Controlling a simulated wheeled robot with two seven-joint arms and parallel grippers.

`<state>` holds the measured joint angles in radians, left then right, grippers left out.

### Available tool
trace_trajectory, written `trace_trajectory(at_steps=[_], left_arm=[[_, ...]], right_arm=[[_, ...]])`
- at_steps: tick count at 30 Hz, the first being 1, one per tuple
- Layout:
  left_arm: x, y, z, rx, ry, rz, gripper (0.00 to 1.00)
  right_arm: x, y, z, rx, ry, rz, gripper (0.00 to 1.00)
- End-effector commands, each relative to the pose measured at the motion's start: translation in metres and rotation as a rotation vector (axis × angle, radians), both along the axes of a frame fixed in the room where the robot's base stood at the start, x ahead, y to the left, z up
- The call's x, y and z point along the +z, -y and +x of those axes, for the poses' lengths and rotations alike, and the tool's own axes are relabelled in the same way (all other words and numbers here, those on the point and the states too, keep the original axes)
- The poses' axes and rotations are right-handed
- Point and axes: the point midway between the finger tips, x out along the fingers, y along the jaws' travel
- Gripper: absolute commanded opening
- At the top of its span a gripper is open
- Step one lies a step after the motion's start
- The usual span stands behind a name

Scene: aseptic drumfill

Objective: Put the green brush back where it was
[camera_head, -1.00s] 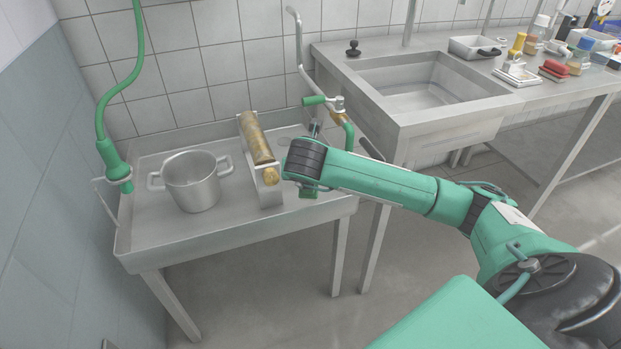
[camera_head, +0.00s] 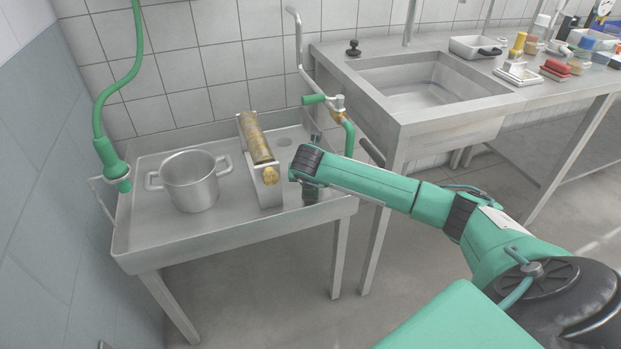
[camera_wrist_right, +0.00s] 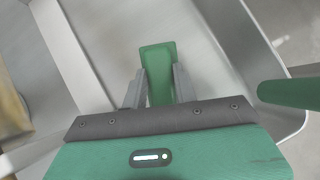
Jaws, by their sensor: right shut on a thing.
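The green brush shows in the right wrist view as a flat green piece (camera_wrist_right: 158,62) between the two grey fingers. My right gripper (camera_wrist_right: 160,88) is shut on it, above the metal table's surface. In the head view my right arm comes in from the right, and its wrist is over the table's right part, right of the gold roll (camera_head: 257,140). The fingers and brush cannot be made out clearly there, and whether the brush touches the table is unclear. My left gripper is not in view.
The metal table (camera_head: 230,225) has a raised rim and carries a two-handled pot (camera_head: 190,182). The roll lies on a metal stand (camera_head: 268,193). A green hose (camera_head: 101,110) hangs at left.

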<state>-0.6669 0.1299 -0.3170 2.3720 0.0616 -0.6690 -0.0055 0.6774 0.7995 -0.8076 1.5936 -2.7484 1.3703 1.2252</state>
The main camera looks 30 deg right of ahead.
Motion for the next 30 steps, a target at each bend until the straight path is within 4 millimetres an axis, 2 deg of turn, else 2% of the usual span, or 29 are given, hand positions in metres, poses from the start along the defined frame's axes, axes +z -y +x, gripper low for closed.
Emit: trace_trajectory(at_steps=[2,9,12,23,24,27,30], left_arm=[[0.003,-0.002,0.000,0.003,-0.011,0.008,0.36],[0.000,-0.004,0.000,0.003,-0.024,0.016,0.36],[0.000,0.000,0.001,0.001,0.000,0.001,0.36],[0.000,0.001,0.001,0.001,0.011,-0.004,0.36],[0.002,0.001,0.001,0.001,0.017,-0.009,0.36],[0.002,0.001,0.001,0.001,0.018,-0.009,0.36],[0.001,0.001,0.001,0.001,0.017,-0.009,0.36]], right_arm=[[0.007,0.004,0.006,-0.004,-0.046,0.042,0.07],[0.003,0.010,0.014,-0.002,-0.202,0.152,0.07],[-0.009,0.010,0.013,-0.001,-0.200,0.147,0.07],[-0.013,0.010,0.013,0.000,-0.197,0.144,0.07],[-0.012,0.010,0.013,0.000,-0.197,0.144,0.34],[-0.012,0.010,0.013,0.000,-0.197,0.144,0.50],[-0.012,0.010,0.013,0.000,-0.197,0.144,0.50]])
